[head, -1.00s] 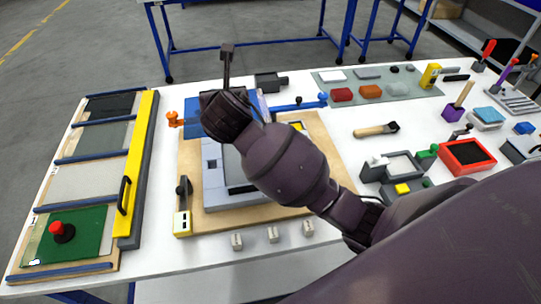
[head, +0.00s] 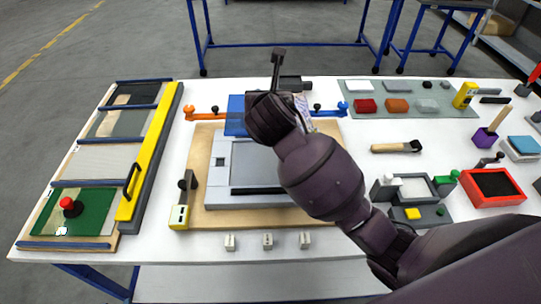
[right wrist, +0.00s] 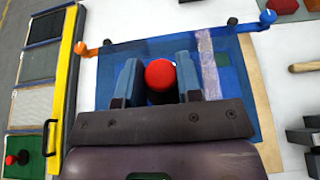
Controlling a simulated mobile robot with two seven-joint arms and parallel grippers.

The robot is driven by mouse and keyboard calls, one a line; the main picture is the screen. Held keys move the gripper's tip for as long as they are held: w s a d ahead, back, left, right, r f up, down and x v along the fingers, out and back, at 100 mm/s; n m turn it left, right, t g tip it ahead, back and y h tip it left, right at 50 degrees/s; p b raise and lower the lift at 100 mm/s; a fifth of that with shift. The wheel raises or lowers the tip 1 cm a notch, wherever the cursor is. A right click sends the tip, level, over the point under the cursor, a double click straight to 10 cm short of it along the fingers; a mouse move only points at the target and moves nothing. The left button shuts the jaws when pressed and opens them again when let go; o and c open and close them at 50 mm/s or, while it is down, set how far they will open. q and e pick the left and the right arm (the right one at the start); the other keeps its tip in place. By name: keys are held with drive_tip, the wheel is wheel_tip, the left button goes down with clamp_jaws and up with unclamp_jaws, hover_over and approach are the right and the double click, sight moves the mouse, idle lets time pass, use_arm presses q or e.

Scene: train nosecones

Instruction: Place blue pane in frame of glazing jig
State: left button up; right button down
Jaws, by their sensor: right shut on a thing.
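The blue pane (head: 235,116) is a see-through blue sheet at the back of the glazing jig in the head view, partly hidden behind my right gripper. The jig is a grey frame (head: 213,185) on a wooden board (head: 200,150). Its dark-edged opening (head: 258,176) shows grey inside. My right gripper (head: 276,62) is above the pane. In the right wrist view its fingers (right wrist: 157,85) are shut around a red-knobbed handle (right wrist: 160,73), with the blue pane (right wrist: 243,108) spread below. Whether the pane touches the jig, I cannot tell. My left gripper is not in view.
An orange clamp (head: 190,113) and a blue clamp (head: 342,108) flank the pane. At left, a rack with a yellow rail (head: 150,150) holds several panels, with another red-knobbed handle (head: 70,207) on the green one (head: 95,215). Small white blocks (head: 267,240) line the front.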

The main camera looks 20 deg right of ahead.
wheel_tip(320, 180, down, 14)
drive_tip(key=shift+r+b, duration=0.1)
drive_tip(key=shift+b, duration=0.8)
wheel_tip(320, 180, down, 4)
drive_tip(key=shift+r+b, duration=0.1)
drive_tip(key=shift+b, duration=0.3)
drive_tip(key=c, duration=0.8)
unclamp_jaws()
drive_tip(key=shift+f, duration=0.2)
